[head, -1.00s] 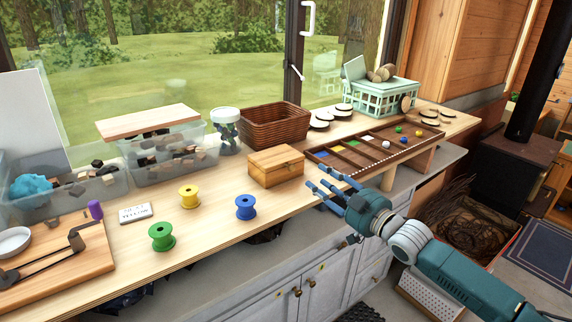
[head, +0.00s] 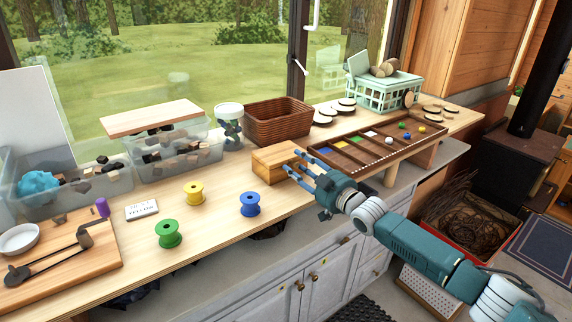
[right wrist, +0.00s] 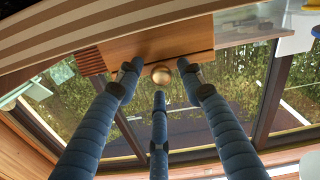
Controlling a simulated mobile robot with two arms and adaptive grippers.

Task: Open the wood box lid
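The wood box (head: 272,168), a small honey-coloured box, sits on the bench with its lid closed. My right gripper (head: 295,163) is at the box's right front side, its blue fingers pointing at it. In the right wrist view, the box (right wrist: 150,46) spans the top. A round brass knob (right wrist: 161,75) on its front shows between the spread fingertips of my right gripper (right wrist: 159,76). The fingers look open; contact with the box or knob is unclear. The fingers partly hide the box front in the head view. My left gripper is not in view.
A divided tray (head: 350,162) with coloured balls stands right of the box. A wicker basket (head: 276,122) stands behind it. A blue spool (head: 250,204), yellow spool (head: 194,192) and green spool (head: 168,233) stand to the left. The bench front is clear.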

